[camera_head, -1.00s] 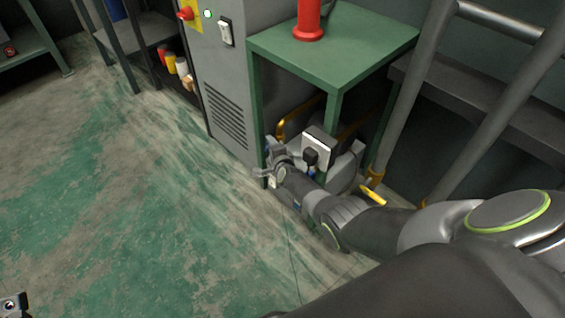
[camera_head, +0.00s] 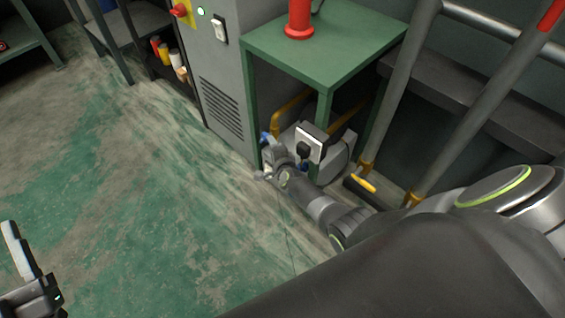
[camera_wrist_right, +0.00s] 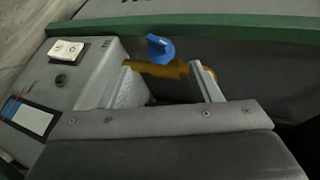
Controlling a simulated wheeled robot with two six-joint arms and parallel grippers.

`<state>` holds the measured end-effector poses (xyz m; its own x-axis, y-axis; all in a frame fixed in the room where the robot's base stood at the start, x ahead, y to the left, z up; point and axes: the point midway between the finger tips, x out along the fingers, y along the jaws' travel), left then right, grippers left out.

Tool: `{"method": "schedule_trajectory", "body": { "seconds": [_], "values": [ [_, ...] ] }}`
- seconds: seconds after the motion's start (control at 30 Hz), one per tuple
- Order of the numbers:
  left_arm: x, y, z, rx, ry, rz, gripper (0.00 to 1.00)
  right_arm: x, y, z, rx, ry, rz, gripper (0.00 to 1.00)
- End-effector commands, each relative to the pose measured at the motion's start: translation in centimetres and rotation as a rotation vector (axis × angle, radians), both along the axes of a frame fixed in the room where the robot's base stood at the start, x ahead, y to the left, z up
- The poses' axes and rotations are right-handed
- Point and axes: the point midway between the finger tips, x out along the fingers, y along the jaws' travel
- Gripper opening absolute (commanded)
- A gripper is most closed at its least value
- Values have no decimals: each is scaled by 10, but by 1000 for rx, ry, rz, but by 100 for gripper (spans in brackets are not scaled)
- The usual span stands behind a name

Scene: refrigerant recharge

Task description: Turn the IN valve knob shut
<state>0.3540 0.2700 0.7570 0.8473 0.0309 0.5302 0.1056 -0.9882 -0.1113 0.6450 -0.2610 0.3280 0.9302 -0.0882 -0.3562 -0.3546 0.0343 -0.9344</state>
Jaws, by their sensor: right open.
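A blue valve knob (camera_wrist_right: 160,47) sits on a yellow-brown pipe (camera_wrist_right: 165,69) in the right wrist view. No label is readable, so I cannot tell whether it is marked IN. My right gripper (camera_wrist_right: 167,76) is open, with one finger on each side of the pipe; the knob stands just beyond the fingertips. I see no grip on it. In the head view my right gripper (camera_head: 266,172) is low beside the grey machine (camera_head: 335,152) under the green table, with a bit of blue (camera_head: 264,137) just above it. My left gripper (camera_head: 30,282) is partly cut off at the lower left.
The green table (camera_head: 330,45) stands over the machine, its legs close to my right arm. A grey cabinet (camera_head: 222,100) is to the left. A red cylinder (camera_head: 299,18) stands on the table. Grey rails (camera_head: 400,85) rise at the right. The floor at left is clear.

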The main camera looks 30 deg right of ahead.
Motion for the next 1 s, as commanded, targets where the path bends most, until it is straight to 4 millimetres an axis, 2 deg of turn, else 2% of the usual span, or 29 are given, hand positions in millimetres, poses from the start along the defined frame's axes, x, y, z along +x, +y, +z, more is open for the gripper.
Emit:
{"method": "schedule_trajectory", "body": {
  "seconds": [0.2,0.5,0.77,1.0],
  "values": [
    [13,7,-33,-54,211,10,58,-8,1,4,1,1,0,57],
    [17,11,-86,-126,500,15,58,-20,2,8,1,1,0,57],
    [8,10,-132,-182,751,12,58,-30,3,12,1,1,1,57],
    [-11,5,-171,-233,983,0,58,-40,4,16,0,2,0,57]
  ]
}}
